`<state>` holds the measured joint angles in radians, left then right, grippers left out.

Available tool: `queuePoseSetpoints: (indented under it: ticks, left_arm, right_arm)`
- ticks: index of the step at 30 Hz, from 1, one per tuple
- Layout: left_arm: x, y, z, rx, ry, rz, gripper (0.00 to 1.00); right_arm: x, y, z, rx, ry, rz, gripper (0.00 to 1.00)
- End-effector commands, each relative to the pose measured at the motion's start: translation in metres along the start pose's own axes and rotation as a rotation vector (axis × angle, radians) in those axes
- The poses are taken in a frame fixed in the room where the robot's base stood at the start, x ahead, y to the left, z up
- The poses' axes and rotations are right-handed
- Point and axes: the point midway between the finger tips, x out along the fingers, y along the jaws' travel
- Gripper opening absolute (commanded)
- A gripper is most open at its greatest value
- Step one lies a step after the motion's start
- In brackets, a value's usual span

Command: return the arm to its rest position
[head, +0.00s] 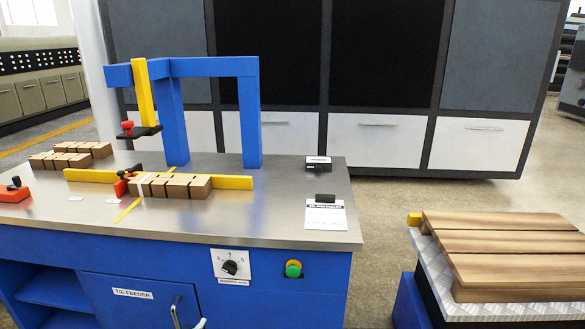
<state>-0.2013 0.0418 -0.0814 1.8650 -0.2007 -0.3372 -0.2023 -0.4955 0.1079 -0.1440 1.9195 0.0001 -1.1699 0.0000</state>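Neither of my grippers shows in the head view, and no arm of mine can be made out. The blue workbench (270,232) with its metal top stands ahead at left. On it, a row of wooden blocks (180,187) lies against a yellow fence (234,182), with a red and black clamp (124,184) at its left end. A blue frame (252,120) with a yellow upright (144,90) stands behind them.
More wooden blocks (72,154) lie at the bench's back left. A dial (230,268) and a green button (293,268) sit on its front. A pallet of wooden boards (500,245) stands at right. Bare floor (388,215) lies between bench and pallet. Large cabinets (385,60) stand behind.

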Motion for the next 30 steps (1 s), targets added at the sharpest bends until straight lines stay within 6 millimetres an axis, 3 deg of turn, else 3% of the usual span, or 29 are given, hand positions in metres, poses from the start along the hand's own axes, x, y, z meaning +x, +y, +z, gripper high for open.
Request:
queuePoseSetpoints:
  ticks: [1, 3, 6, 12, 18, 25, 30]
  left_arm:
    - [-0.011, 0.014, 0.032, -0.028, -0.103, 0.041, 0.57]
    - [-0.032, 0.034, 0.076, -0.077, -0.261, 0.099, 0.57]
    - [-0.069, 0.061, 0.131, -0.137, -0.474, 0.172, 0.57]
    - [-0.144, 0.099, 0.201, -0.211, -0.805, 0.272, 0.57]
    - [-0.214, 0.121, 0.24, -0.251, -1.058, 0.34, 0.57]
    - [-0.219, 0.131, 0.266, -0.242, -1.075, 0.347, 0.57]
    - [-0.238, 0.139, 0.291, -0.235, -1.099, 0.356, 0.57]
  right_arm:
    - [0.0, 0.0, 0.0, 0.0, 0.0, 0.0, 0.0]
    - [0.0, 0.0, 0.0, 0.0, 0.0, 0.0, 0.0]
    - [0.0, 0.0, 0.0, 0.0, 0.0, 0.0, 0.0]
    - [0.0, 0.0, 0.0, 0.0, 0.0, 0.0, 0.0]
    - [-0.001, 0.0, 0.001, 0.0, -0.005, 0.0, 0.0]
    - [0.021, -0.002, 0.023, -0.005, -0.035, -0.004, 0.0]
    - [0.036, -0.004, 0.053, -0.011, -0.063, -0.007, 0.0]
